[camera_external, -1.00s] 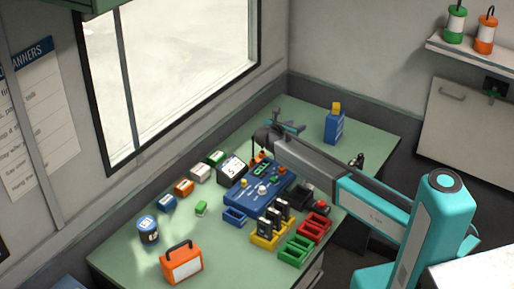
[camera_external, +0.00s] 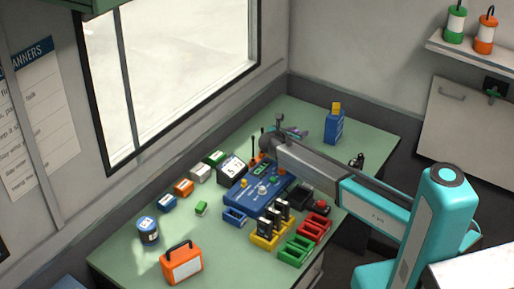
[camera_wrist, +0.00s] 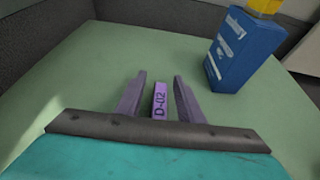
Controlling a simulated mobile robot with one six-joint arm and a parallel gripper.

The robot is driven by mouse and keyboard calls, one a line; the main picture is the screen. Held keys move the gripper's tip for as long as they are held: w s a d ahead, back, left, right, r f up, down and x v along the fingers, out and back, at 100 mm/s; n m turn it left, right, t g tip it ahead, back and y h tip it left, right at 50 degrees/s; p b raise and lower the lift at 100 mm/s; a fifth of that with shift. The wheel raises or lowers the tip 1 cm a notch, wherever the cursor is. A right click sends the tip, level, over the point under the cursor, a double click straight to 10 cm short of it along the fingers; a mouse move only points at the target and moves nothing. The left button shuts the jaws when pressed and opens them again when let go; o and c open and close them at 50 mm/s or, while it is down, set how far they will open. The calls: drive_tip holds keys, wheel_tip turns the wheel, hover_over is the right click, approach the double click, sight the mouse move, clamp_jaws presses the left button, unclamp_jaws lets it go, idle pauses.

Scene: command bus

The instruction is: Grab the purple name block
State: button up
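The purple name block (camera_wrist: 160,101), marked "D-02", shows in the wrist view between the two fingers of my gripper (camera_wrist: 158,96). The fingers are apart, with a gap on each side of the block. I cannot tell how far the fingertips reach down beside it. In the external view my gripper (camera_external: 298,135) is low over the back part of the green table, left of the blue box. There the block cannot be made out clearly behind the gripper.
A blue box with a yellow top (camera_external: 334,126) stands right of my gripper, also seen in the wrist view (camera_wrist: 244,45). A blue console (camera_external: 257,186), coloured trays and several small blocks fill the table's middle. The green table (camera_external: 372,137) is clear around the purple block.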

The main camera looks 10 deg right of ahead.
idle(0.4)
clamp_jaws()
drive_tip(key=shift+r, duration=0.2)
wheel_tip(320, 180, up, 10)
drive_tip(key=b, duration=0.2)
drive_tip(key=shift+f, duration=0.15)
idle(0.4)
idle(0.5)
